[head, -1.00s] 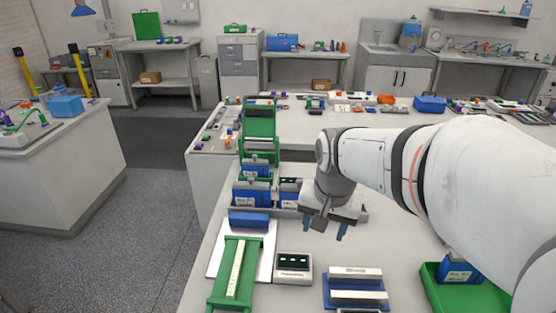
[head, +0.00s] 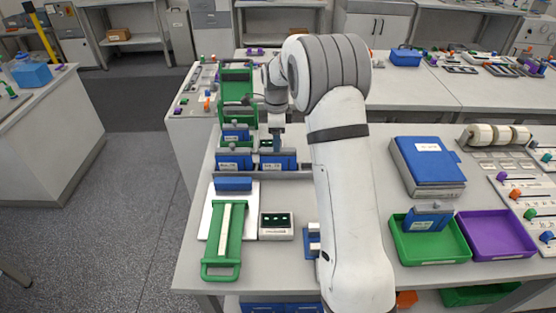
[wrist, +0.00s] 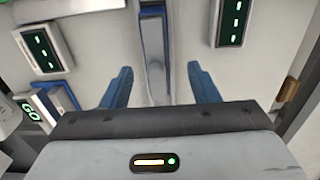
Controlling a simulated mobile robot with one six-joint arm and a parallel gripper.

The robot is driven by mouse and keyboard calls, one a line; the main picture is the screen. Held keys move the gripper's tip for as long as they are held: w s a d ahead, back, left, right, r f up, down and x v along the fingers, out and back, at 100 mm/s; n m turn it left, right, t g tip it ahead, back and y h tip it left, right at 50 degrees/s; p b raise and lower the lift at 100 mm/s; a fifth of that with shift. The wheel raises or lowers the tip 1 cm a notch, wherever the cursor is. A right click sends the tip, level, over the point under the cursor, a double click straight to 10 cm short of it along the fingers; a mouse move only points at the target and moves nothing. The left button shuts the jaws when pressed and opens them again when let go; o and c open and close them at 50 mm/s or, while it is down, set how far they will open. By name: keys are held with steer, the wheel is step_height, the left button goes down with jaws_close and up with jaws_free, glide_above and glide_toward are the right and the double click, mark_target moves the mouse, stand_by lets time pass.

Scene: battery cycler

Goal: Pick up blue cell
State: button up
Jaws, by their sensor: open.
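Several blue cells with white labels and grey tops show in the head view. One blue cell (head: 235,163) stands in the dark rack on the left, with another blue cell (head: 279,163) to its right. A third (head: 429,217) is in the green tray (head: 452,258) at right. My gripper (head: 277,139) is over the rack beside the right-hand cell, partly hidden by my arm. In the wrist view, its blue fingers (wrist: 160,82) are apart, with a narrow grey piece with blue edges (wrist: 154,45) between and beyond them. I cannot tell whether they touch it.
A green frame (head: 238,92) stands behind the rack. A small display box (head: 276,226) and a green-handled fixture (head: 224,242) are in front. A purple tray (head: 497,235) and blue binder (head: 428,166) are at right. Displays (wrist: 42,50) flank the fingers in the wrist view.

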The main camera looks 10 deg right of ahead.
mark_target(278, 155)
steer(key=f, duration=0.2)
steer(key=f+p, duration=0.1)
steer(key=f, duration=0.1)
steer(key=f+p, duration=0.1)
steer(key=f, duration=0.1)
steer(key=shift+s+d+f, duration=0.2)
steer(key=shift+s+f, duration=0.05)
steer(key=shift+s, duration=0.05)
steer(key=shift+f, duration=0.55)
steer(key=shift+c, duration=0.5)
jaws_close()
steer(key=shift+r, duration=0.1)
